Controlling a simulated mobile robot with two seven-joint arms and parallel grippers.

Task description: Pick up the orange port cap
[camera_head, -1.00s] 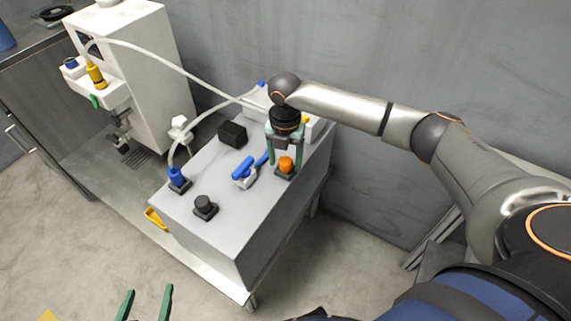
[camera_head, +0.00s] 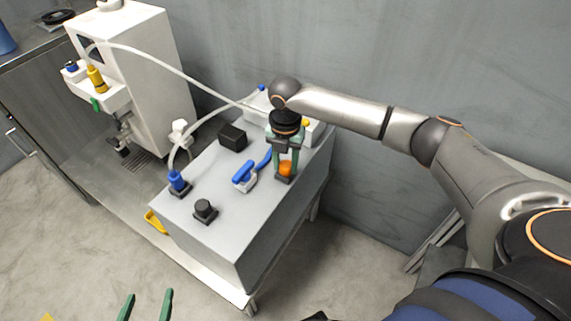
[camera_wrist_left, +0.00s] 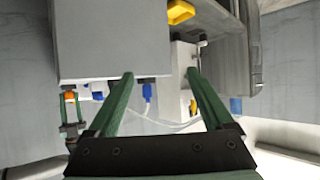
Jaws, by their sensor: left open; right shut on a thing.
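The orange port cap (camera_head: 285,169) sits over a dark square port on the top of the grey box (camera_head: 215,201). My right gripper (camera_head: 286,170) points down over it, with its green fingers shut on the cap's two sides. The cap is still at the port; I cannot tell whether it is lifted. My left gripper (camera_head: 146,307) is open and empty, low at the front, away from the box. Its green fingers also show in the left wrist view (camera_wrist_left: 160,80).
A blue-handled valve (camera_head: 244,176), a black cap (camera_head: 205,209) and a blue connector with a hose (camera_head: 177,180) stand on the box. A black block (camera_head: 232,137) is behind them. A white machine (camera_head: 143,75) stands at left. A yellow handle (camera_head: 156,222) is on the box's side.

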